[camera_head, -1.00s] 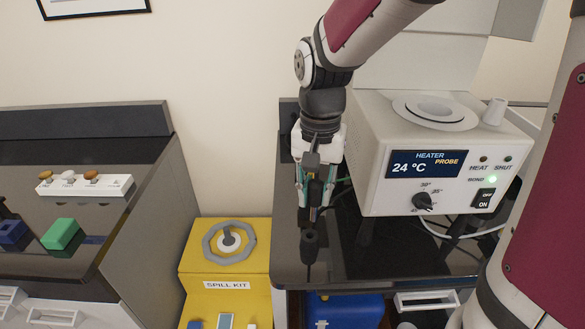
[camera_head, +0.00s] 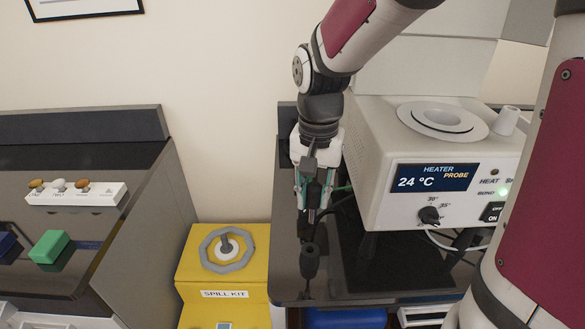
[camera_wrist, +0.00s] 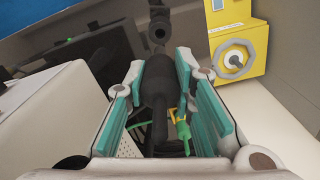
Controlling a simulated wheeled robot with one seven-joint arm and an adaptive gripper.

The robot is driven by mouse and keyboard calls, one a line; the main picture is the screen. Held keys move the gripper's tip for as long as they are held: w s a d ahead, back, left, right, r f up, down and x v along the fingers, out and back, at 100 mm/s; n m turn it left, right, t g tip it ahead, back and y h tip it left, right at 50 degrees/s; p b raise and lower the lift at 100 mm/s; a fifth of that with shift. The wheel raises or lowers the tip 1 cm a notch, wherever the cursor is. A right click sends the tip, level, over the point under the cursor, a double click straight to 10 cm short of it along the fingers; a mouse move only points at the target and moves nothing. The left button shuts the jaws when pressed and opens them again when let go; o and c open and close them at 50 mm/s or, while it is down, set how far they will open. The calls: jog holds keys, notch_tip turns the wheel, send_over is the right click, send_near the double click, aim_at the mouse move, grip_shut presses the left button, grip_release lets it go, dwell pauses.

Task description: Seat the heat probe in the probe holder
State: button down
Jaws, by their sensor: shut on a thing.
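My gripper (camera_head: 313,200) is shut on a dark, slim body that I take for the heat probe. In the wrist view the probe (camera_wrist: 157,95) lies between the teal finger pads, with its dark handle along the jaws. A dark cup-like piece with a ringed top (camera_head: 310,262) stands below my gripper near the bench's left front; it looks like the probe holder. In the wrist view its ring (camera_wrist: 159,33) shows just beyond the probe's far end. I cannot tell whether the probe's tip touches it.
The white heater (camera_head: 380,170) stands to the right, reading 24 °C and PROBE. A green plug and wire (camera_wrist: 183,128) show beside the probe. The yellow spill kit (camera_head: 195,268) is left of the black bench (camera_head: 288,225). A control bench with a green block (camera_head: 49,246) is farther left.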

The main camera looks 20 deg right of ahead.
aim_at(312, 223)
jog(key=shift+f+b, duration=1.55)
jog(key=shift+f, duration=2.55)
jog(key=shift+p, duration=0.65)
jog(key=shift+f+b, duration=1.5)
jog(key=shift+f, duration=1.3)
jog(key=c, duration=1.3)
grip_release()
jog(key=shift+r, duration=0.1)
notch_tip(312, 223, up, 12)
jog(key=shift+f, duration=0.1)
